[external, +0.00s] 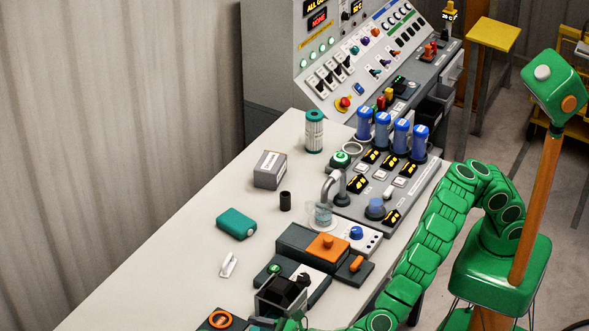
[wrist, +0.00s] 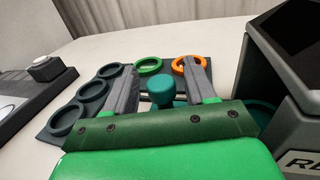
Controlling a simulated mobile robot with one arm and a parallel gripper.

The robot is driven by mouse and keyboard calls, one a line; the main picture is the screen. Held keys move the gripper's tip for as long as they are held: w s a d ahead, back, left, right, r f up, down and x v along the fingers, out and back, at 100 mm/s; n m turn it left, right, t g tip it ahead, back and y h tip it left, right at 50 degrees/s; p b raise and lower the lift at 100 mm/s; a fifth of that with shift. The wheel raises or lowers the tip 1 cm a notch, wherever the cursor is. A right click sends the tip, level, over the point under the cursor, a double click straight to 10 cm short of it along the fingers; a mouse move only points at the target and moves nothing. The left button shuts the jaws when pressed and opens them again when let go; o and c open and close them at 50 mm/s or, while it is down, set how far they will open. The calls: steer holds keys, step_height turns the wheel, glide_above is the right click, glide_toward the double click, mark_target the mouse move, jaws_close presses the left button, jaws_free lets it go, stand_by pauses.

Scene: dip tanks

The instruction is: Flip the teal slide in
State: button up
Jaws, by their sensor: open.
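In the wrist view, a rounded teal knob (wrist: 162,90) stands between the two grey fingers of my gripper (wrist: 162,74). I take it to be part of the teal slide; what it is fixed to is mostly hidden behind my green palm. The fingers are apart, one on each side of the knob, and I cannot tell whether either touches it. A bit of teal (wrist: 262,108) also shows at the foot of a dark box at the right. In the external view my gripper is at the bottom edge and cannot be made out clearly.
A dark plate with grey rings (wrist: 90,93), a green ring (wrist: 148,65) and an orange ring (wrist: 190,64) lies ahead. The dark box (wrist: 285,75) stands close on the right. A teal block (external: 237,223) lies on the table, with clear surface around it.

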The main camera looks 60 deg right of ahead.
steer(key=v, duration=0.6)
steer(key=shift+s, duration=0.35)
steer(key=shift+s+d, duration=0.25)
steer(key=shift+s, duration=0.25)
